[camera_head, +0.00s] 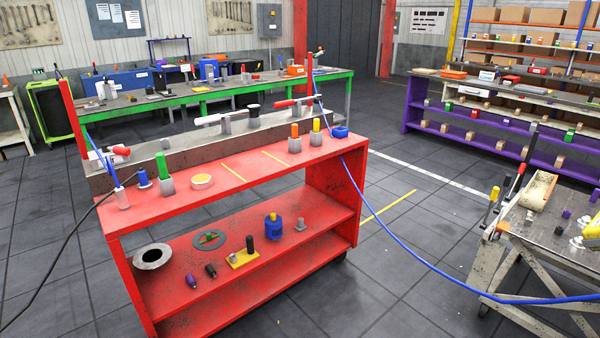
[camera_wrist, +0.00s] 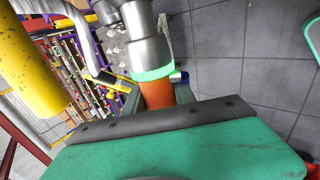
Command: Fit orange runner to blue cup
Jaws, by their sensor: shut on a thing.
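In the wrist view an orange cylinder (camera_wrist: 158,93), likely the orange runner, stands between a green-ringed grey metal part and a dark-edged green piece. I take the green piece for part of my gripper (camera_wrist: 160,112), which is shut on the orange runner; its fingertips and the grip are mostly hidden. In the head view my gripper cannot be made out. I cannot tell whether the runner touches any cup.
The red cart (camera_head: 262,160) carries upright handled pieces on its top and several loose parts on its lower shelf. A blue cable (camera_head: 405,235) runs from it towards the cluttered steel bench (camera_head: 560,225) at right. Floor between them is mostly open. A purple rack (camera_head: 480,142) stands behind.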

